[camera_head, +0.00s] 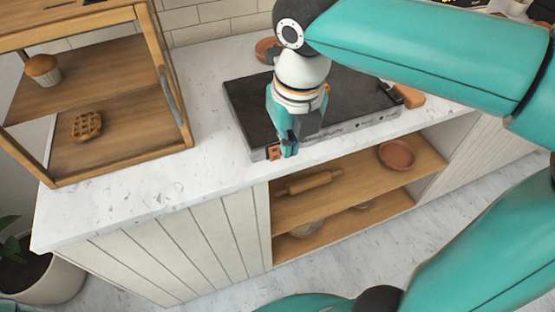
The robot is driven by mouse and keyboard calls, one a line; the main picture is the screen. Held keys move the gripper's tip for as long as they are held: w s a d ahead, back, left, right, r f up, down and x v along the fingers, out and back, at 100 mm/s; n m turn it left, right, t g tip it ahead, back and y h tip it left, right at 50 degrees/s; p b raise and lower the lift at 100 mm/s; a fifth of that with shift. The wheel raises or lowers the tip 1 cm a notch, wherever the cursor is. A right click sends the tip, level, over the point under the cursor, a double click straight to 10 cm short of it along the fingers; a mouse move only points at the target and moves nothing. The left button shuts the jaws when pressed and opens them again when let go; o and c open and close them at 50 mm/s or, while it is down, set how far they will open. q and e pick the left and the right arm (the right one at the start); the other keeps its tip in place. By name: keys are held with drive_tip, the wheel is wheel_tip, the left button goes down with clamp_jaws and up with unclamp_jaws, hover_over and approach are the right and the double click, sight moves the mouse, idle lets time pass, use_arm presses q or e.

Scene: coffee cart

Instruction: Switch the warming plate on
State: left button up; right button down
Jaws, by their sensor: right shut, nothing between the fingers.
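The warming plate (243,104) is a flat dark slab with a light front edge, lying on the marble counter. A small orange-brown switch (274,153) sits at the left end of its front edge. My right gripper (289,150) is shut and empty, pointing down at that front edge just right of the switch. I cannot tell whether its fingertips touch the switch or the edge. The gripper and arm hide part of the plate. Whether the switch is on or off cannot be told. My left gripper is not in view.
A wooden display case (112,86) with a muffin (43,68) and a waffle-like pastry (87,126) stands at the left. A terracotta dish (266,50) lies behind the plate. Open shelves below hold a rolling pin (309,183) and bowls. The counter (212,160) left of the plate is clear.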

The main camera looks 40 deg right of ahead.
sight(277, 165)
drive_tip(key=w+f, duration=0.1)
drive_tip(key=f, duration=0.2)
drive_tip(key=w+f+b, duration=0.1)
drive_tip(key=f, duration=0.3)
drive_tip(key=w+d+f, duration=0.1)
drive_tip(key=f, duration=0.2)
drive_tip(key=shift+w+f, duration=0.15)
drive_tip(key=shift+w, duration=0.25)
drive_tip(key=shift+w+d, duration=0.15)
drive_tip(key=shift+w, duration=0.45)
drive_tip(key=shift+w+f+t+b, duration=0.15)
drive_tip(key=shift+f+t+b, duration=0.2)
drive_tip(key=shift+b, duration=0.35)
drive_tip(key=shift+r, duration=0.25)
drive_tip(key=shift+r+p, duration=0.1)
drive_tip(key=shift+p, duration=0.25)
